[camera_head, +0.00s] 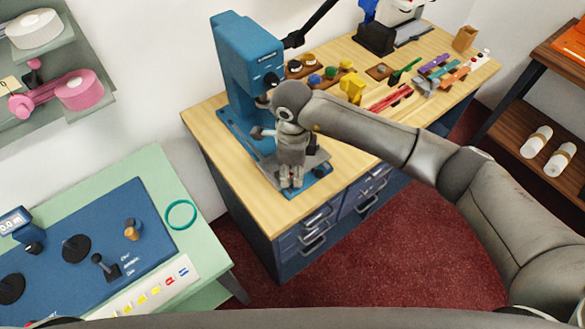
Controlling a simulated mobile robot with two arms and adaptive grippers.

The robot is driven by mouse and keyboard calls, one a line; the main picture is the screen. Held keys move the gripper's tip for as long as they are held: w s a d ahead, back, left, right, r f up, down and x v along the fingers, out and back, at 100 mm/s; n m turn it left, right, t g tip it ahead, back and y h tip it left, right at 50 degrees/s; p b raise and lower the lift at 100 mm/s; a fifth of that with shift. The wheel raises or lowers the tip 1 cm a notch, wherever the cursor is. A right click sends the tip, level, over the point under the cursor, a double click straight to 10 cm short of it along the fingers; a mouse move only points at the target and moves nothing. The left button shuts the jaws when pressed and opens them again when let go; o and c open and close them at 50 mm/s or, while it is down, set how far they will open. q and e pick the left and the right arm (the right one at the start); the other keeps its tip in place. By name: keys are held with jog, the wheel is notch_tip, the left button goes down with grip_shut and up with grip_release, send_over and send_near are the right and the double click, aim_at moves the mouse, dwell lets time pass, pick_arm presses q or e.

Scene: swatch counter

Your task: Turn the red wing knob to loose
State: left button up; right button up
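I cannot make out a red wing knob in this view. It may be hidden behind my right arm and gripper. A blue bench press (245,65) stands at the left end of the wooden counter (215,115). My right gripper (291,184) points down over the grey plate on the press's blue base, in front of its column. Its two fingers are close together and I see nothing between them, but whether they are shut or touch the plate is unclear. My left gripper is not in view.
Spools, coloured blocks and a red tool (391,98) crowd the counter behind my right arm. A green table (150,170) with a blue control panel (110,205) stands at left. A shelf holds a pink reel (78,90). Red carpet (375,250) is bare between furniture.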

notch_tip(320, 180, up, 12)
dwell(0.4)
